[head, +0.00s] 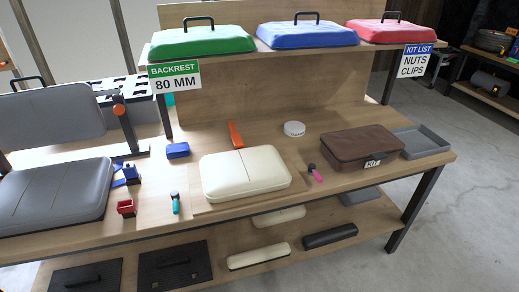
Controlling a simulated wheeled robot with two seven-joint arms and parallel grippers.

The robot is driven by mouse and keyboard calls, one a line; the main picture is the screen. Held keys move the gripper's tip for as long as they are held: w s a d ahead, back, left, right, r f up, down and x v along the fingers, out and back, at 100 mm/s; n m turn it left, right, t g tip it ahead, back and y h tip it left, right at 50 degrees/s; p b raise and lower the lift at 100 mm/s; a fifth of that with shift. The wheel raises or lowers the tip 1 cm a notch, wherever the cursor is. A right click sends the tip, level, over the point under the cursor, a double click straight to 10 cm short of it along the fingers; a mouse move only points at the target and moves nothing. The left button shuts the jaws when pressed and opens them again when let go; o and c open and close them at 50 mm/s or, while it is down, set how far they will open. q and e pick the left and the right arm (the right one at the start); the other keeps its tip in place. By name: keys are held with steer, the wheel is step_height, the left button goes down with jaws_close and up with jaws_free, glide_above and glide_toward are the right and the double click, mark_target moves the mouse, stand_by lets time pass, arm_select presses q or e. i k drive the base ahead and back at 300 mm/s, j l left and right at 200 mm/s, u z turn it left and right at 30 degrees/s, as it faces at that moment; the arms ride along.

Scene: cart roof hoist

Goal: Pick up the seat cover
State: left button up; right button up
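A cream, rounded, cushion-like piece (245,173), which looks like the seat cover, lies flat on a thin brown board (203,206) in the middle of the bench. A grey seat cushion (55,196) lies at the left, with a grey backrest (50,115) standing behind it. I cannot tell for certain which piece the task calls the seat cover. Neither of my grippers is in the head view.
A brown kit bag (361,146) and grey tray (421,140) stand at the right. Red box (126,208), blue clamp-like piece (131,172), teal-handled tool (175,203) and pink-handled tool (316,174) flank the cream piece. Green, blue and red lids (202,41) sit on the shelf above.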

mark_target(382, 31)
steer(key=i+l, duration=0.1)
steer(key=l, duration=0.2)
steer(key=i+l+u, duration=0.1)
steer(key=l, duration=0.2)
steer(key=i+l, duration=0.15)
steer(key=l, duration=0.2)
steer(key=i+l+u, duration=0.1)
steer(key=l, duration=0.2)
